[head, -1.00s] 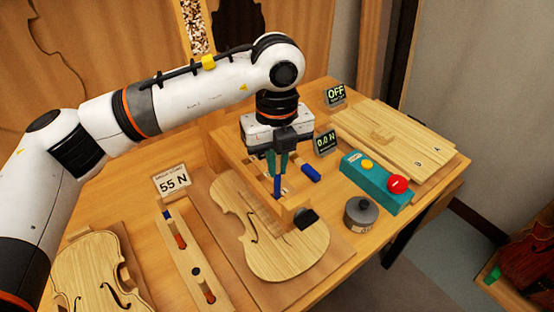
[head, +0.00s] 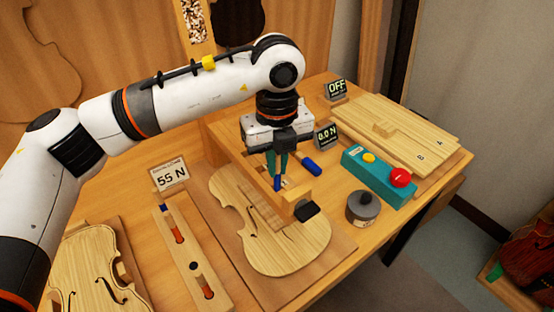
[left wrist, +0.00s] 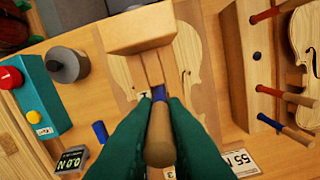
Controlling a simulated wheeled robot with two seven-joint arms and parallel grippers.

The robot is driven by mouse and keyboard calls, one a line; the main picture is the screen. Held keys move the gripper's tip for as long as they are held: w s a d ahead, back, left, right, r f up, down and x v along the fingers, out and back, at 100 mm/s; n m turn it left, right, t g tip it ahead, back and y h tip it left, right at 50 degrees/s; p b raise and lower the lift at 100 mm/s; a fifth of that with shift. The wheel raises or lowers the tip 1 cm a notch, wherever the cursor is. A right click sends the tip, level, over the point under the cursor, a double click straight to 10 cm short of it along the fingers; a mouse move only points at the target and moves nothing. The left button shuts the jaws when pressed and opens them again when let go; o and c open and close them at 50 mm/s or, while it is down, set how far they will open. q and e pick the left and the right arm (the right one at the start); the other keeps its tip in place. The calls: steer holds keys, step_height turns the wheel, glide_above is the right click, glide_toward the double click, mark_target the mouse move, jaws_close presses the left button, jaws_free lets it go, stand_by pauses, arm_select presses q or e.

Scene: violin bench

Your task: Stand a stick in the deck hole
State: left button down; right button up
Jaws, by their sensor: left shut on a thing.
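My left gripper (head: 277,163) has dark green fingers that point down. They are shut on a wooden stick (left wrist: 159,140) with a blue tip, which also shows below the fingers in the head view (head: 277,184). The stick is roughly upright, close behind the wooden bar (head: 290,203) over the pale violin plate; I cannot tell whether its tip touches anything. A long wooden block (head: 180,245) left of the plate holds coloured sticks and has a dark hole (head: 194,266), also seen in the left wrist view (left wrist: 257,56). I cannot tell which opening is the deck hole.
Another blue-ended piece (head: 312,168) lies right of the gripper. Beyond are a teal box (head: 378,178) with yellow and red buttons, a grey pot (head: 363,208) and a display reading 0.0 N (head: 327,137). A violin body (head: 92,270) lies front left. A 55 N sign (head: 170,174) stands behind the block.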

mark_target(277, 176)
arm_select(q)
steer(key=shift+f+b, duration=1.75)
steer(key=shift+f, duration=0.3)
steer(key=shift+r, duration=0.2)
steer(key=shift+r+p, duration=3.1)
steer(key=shift+r, duration=2.7)
steer(key=shift+b, duration=0.7)
